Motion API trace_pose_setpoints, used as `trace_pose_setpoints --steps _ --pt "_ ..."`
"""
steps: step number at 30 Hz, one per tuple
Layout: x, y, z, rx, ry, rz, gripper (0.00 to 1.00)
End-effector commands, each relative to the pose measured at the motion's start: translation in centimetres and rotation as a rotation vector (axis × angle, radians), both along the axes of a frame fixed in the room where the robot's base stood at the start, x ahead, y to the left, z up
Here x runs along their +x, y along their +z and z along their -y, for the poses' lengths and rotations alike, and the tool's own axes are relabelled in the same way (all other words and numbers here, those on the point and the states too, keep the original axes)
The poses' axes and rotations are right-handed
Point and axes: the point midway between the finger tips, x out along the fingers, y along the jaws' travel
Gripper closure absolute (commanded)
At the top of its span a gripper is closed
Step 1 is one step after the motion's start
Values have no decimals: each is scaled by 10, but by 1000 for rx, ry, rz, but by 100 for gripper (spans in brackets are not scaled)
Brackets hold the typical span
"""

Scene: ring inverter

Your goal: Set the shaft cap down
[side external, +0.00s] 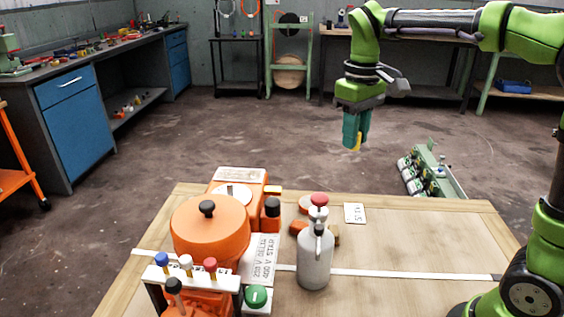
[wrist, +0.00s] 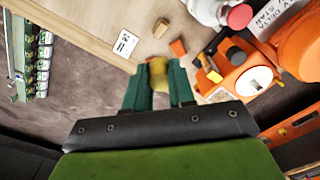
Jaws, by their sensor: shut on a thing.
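My gripper (side external: 355,146) is shut on a small yellow piece, which I take for the shaft cap (side external: 358,141). In the wrist view the yellow cap (wrist: 158,70) sits between the green fingers of my gripper (wrist: 158,88), which hide its sides. The gripper is raised well above the wooden table (side external: 420,240), near its far edge. The orange machine (side external: 210,228) stands on the table, in front and to the left in the side view. Its smaller housing (wrist: 245,78) with a white disc shows at the right in the wrist view.
A grey bottle (side external: 315,262) with a red top stands beside the machine. Small orange blocks (wrist: 178,47) and a white card (wrist: 125,43) lie on the table. A rack of green-and-white units (side external: 430,172) is beyond the far edge. The table's right part is mostly clear.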

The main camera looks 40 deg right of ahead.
Motion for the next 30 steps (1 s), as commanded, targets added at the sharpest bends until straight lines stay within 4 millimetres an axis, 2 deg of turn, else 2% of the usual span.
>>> trace_pose_setpoints --steps 2,5,10,14,21,25,30 --pt "0 12 0 0 -2 4 100" --pt "-3 12 -17 3 111 1 100" --pt "-11 12 -49 7 339 2 100" --pt "-22 12 -84 10 588 3 100" --pt "-62 12 -158 13 1180 4 100" --pt "-87 12 -189 10 1470 4 100" --pt "-113 12 -215 5 1740 4 100"
